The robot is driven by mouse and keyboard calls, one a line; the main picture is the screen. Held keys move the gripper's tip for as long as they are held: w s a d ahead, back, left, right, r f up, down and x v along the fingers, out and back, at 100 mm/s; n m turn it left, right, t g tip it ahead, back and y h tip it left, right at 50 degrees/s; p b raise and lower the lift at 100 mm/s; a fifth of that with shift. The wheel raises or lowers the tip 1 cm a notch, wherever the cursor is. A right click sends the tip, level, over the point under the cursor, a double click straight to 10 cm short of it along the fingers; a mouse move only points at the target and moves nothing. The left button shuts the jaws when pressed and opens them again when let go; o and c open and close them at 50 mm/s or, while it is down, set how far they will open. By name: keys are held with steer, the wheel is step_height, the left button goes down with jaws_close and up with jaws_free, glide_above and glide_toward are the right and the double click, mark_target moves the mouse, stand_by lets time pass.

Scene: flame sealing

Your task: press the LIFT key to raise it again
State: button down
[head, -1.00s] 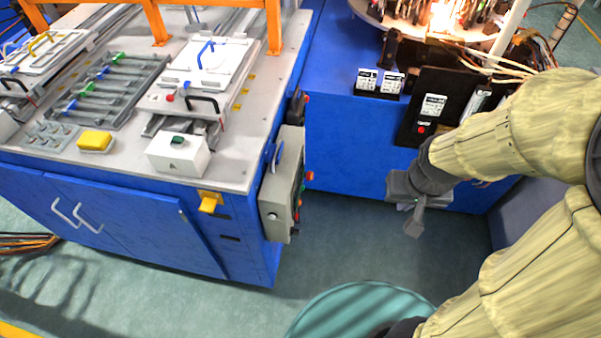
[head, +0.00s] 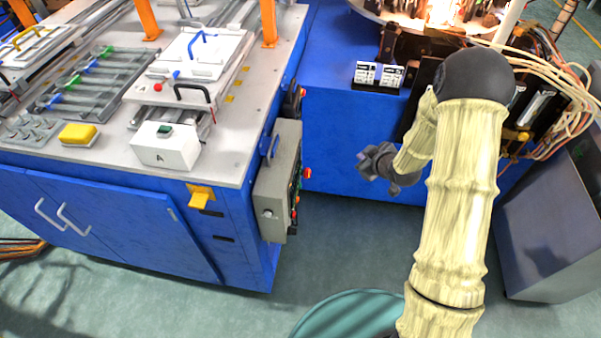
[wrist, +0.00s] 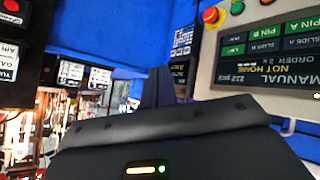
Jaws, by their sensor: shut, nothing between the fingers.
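My gripper (head: 374,163) is shut and empty, in the air in front of the blue machine base, right of and apart from the grey control box (head: 273,190). In the wrist view, its dark fingers (wrist: 160,86) stick up past the gripper body. The control box's face shows upside down at the wrist view's upper right, with a lit screen (wrist: 270,62) reading MANUAL and NOT HOME. A red knob (wrist: 212,15) and a green button (wrist: 237,8) are beside the screen. I cannot make out a key marked LIFT in either view.
The worktable (head: 232,150) holds a white box marked A (head: 165,148) and a yellow block (head: 78,134). Small label plates (head: 378,75) stand on the blue base. Loose cables (head: 555,75) and a grey cabinet (head: 545,235) are at the right. The floor gap before the base is open.

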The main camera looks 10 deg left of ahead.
mark_target(300, 168)
steer(key=a+f+n+t+y+b, duration=0.1)
steer(key=a+f+n+y, duration=0.3)
steer(key=f, duration=0.6)
steer(key=shift+w+a+f+y+b, duration=0.25)
steer(key=shift+a+y+b, duration=0.45)
steer(key=shift+a+y, duration=0.25)
steer(key=shift+a, duration=0.1)
steer(key=a, duration=0.8)
steer(key=shift+w+a, duration=0.2)
steer(key=shift+a, duration=0.15)
steer(key=shift+a, duration=0.1)
stand_by(0.5)
steer(key=shift+a+r+b, duration=0.1)
steer(key=shift+a+b, duration=0.2)
steer(key=shift+a, duration=0.05)
